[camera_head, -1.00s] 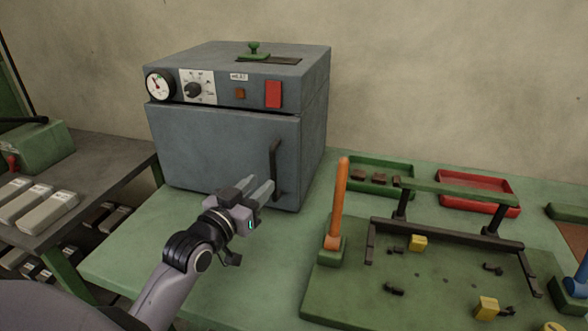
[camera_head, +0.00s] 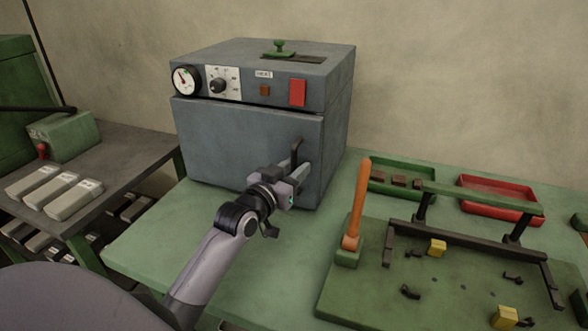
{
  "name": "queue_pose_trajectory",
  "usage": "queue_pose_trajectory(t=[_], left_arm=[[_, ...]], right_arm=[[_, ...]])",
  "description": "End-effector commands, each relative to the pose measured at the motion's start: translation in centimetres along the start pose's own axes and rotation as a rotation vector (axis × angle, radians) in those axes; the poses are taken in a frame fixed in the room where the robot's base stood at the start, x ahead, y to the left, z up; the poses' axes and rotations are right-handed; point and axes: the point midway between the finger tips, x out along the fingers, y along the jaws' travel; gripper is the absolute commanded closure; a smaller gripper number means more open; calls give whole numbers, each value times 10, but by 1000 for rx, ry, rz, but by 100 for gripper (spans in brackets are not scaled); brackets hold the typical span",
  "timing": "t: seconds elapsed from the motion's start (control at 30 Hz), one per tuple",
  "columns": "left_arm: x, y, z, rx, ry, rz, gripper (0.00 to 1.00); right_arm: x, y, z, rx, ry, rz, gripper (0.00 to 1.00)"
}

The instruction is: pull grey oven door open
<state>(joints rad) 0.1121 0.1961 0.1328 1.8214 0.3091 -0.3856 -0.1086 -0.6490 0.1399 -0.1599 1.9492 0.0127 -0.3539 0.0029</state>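The grey oven (camera_head: 262,72) stands on the green table against the wall. Its door (camera_head: 232,150) is on the front and looks shut. The dark upright handle (camera_head: 297,147) is near the door's right edge; only its top part shows clearly. My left gripper (camera_head: 301,168) is at the handle, with its fingers around the handle's middle or lower part. The fingers and the handle overlap in the view, so I cannot tell whether they are closed on it. My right gripper is not in view.
An orange upright rod (camera_head: 358,205) on a green base stands right of my arm. A green board (camera_head: 450,290) with a dark frame, yellow blocks and small dark parts lies right of it. Green (camera_head: 428,194) and red (camera_head: 499,209) trays stand behind. The table left of my arm is clear.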

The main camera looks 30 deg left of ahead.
Motion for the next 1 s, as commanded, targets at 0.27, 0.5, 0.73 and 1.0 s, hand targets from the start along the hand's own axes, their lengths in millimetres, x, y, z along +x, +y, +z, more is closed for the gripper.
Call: queue_pose_trajectory(t=[0.27, 0.5, 0.73, 1.0], left_arm=[[0, 0, 0, 0, 0, 0, 100], [-8, -3, 0, 6, 2, 15, 100], [-30, -7, 0, 15, 6, 71, 100], [-68, -12, 2, 22, 4, 175, 100]], right_arm=[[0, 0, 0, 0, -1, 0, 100], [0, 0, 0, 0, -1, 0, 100], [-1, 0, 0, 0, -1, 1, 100], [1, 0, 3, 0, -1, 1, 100]])
